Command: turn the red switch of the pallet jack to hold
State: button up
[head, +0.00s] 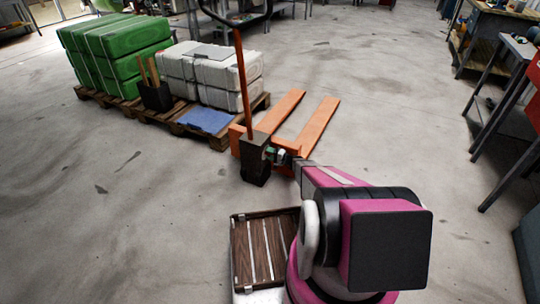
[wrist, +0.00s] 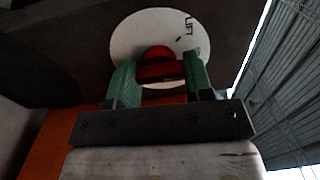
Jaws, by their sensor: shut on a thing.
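The orange pallet jack (head: 318,124) stands mid-floor in the head view, with its upright handle and a dark housing at its base. In the wrist view a round white dial plate (wrist: 130,38) is marked "LIFT" at its upper right, and the red switch (wrist: 158,54) sits at its lower middle. My gripper (wrist: 158,78) has its two green fingers on either side of the red switch, shut on it. No hold mark is visible. In the head view my gripper (head: 284,156) is at the dark housing, and the switch is too small to make out.
A wooden pallet (head: 222,140) with green sacks (head: 115,50), pale sacks (head: 225,72) and a blue sheet (head: 205,120) stands behind left. Workbenches (head: 490,45) line the right. The floor to the left and front is clear.

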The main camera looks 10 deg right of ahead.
jog(key=o, duration=0.9)
jog(key=shift+o, duration=0.2)
jog(key=v, duration=1.1)
jog(key=s+a+r+n+g+h, duration=0.2)
jog(key=s+a+r+n+g, duration=0.1)
jog(key=s+a+r+g, duration=0.4)
jog(key=s+a+r+n+g+h, duration=0.2)
jog(key=s+a+r, duration=0.3)
jog(key=s+r, duration=0.35)
jog(key=s+d+r+n+h, duration=0.1)
jog(key=s+r+h, duration=0.4)
jog(key=s+r, duration=0.2)
jog(key=s+d+r+n+g+h, duration=0.1)
jog(key=s+d+r+h, duration=0.1)
jog(key=s+r+h, duration=0.3)
jog(key=s+r, duration=0.3)
jog(key=s, duration=0.1)
jog(key=shift+d+g+h, duration=0.3)
jog(key=shift+d, duration=0.05)
